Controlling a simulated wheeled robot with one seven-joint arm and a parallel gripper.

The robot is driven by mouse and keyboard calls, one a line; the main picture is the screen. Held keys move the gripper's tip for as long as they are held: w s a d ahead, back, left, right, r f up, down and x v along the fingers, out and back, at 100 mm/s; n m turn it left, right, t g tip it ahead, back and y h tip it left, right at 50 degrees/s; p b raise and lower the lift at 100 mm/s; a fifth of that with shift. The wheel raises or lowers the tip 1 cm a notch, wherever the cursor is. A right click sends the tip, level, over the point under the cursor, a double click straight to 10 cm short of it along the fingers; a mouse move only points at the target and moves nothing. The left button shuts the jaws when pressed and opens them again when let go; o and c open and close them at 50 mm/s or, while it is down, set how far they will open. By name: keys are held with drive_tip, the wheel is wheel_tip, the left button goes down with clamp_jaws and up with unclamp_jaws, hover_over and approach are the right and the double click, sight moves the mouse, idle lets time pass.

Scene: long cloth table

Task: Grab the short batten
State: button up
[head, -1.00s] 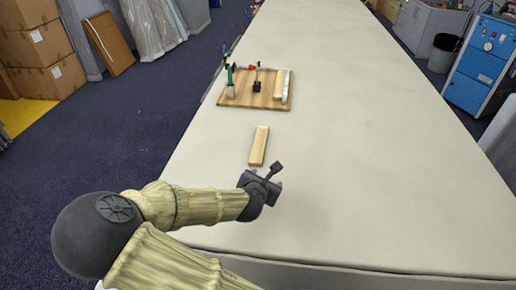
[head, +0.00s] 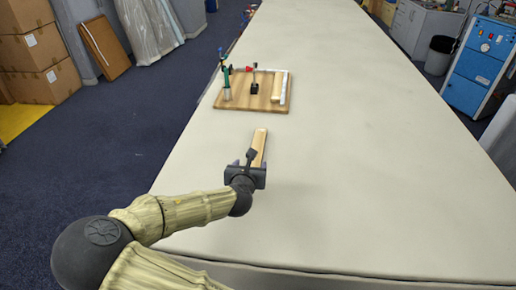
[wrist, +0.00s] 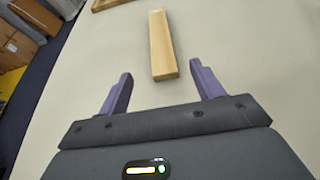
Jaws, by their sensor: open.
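The short batten (head: 260,142) is a pale wooden bar lying on the cloth table, pointing away from me. In the head view its near end is partly hidden behind my gripper (head: 251,166). In the wrist view the whole batten (wrist: 161,45) shows, with its near end just beyond and between the fingertips of my gripper (wrist: 160,71). The two purple-grey fingers are spread apart with nothing between them. The batten does not touch either finger in that view.
A wooden board (head: 240,101) with a green-handled clamp (head: 226,83), a black-based piece (head: 254,88) and another wooden bar (head: 279,88) along its right side lies beyond the batten. The table (head: 380,150) is clear to the right. Its left edge drops to blue carpet.

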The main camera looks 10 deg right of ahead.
sight(254, 164)
drive_tip(key=x, duration=0.7)
drive_tip(key=shift+d, duration=0.15)
drive_tip(key=x, duration=0.5)
drive_tip(key=shift+w+f+p, duration=0.1)
drive_tip(key=shift+p, duration=0.25)
drive_tip(key=c, duration=1.1)
